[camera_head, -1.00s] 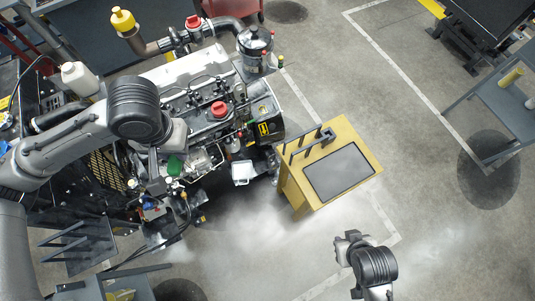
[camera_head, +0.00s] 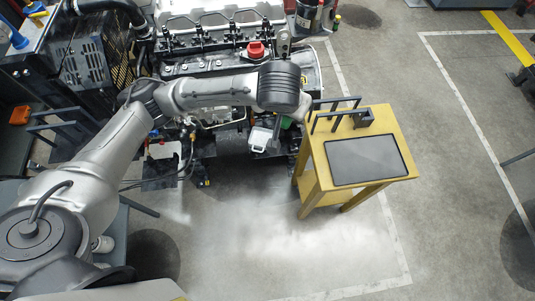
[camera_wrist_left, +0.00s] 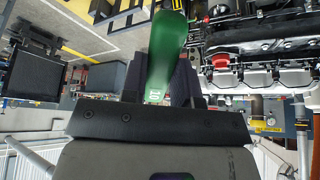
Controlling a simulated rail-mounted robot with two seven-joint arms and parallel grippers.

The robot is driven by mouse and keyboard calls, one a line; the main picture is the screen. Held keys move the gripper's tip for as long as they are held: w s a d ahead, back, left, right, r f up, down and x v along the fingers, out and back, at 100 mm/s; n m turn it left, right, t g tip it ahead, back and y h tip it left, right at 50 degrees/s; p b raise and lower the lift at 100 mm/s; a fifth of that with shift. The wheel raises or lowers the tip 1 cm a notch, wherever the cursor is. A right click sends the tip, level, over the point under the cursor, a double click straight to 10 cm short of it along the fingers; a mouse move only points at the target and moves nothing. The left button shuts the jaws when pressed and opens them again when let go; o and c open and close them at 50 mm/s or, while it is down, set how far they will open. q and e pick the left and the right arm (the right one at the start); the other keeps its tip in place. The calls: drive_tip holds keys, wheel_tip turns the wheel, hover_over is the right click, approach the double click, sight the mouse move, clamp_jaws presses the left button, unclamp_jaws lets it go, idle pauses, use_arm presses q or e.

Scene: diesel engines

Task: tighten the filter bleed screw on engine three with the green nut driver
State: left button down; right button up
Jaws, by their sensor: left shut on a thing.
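In the head view my left arm reaches across the front of the engine (camera_head: 222,62). Its wrist is at the engine's right end, beside the yellow stand. My left gripper (camera_wrist_left: 160,85) is shut on the green nut driver (camera_wrist_left: 166,45), whose handle fills the middle of the left wrist view and bears a "10" mark. In the head view only a small green bit of the driver (camera_head: 285,122) shows below the wrist; its tip is hidden. I cannot make out the filter bleed screw. My right gripper is not in view.
A yellow stand (camera_head: 315,170) with a dark mat (camera_head: 367,161) and dark upright brackets (camera_head: 330,112) stands close to the wrist on the right. A white container (camera_head: 260,139) is beside the engine's lower edge. A red cap (camera_head: 256,49) sits on the engine. Floor is clear below the stand.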

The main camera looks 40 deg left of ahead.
use_arm(q)
drive_tip(key=w+a+f+n+t+y+b, duration=0.1)
drive_tip(key=a+f+n+t+y+b, duration=0.2)
drive_tip(key=f+b, duration=1.05)
drive_tip(key=w+a+f+n+t+y+b, duration=0.2)
drive_tip(key=a+f+y+b, duration=0.25)
drive_tip(key=f+b, duration=0.9)
drive_tip(key=w+a+f+n+t+y+b, duration=0.1)
drive_tip(key=a+f+n+t+y+b, duration=0.3)
drive_tip(key=f+b, duration=0.95)
drive_tip(key=shift+m+g+y, duration=0.25)
drive_tip(key=shift+m+g, duration=0.55)
drive_tip(key=shift+m, duration=0.1)
drive_tip(key=w+a+b, duration=0.1)
drive_tip(key=w, duration=0.1)
drive_tip(key=w+a+r+b, duration=0.1)
drive_tip(key=w+a+b, duration=0.1)
drive_tip(key=shift+w+a+r, duration=0.1)
drive_tip(key=shift+w+a, duration=0.05)
drive_tip(key=shift+w, duration=0.1)
drive_tip(key=shift+w+a, duration=0.25)
drive_tip(key=shift+b+x, duration=0.3)
drive_tip(key=shift+x, duration=0.75)
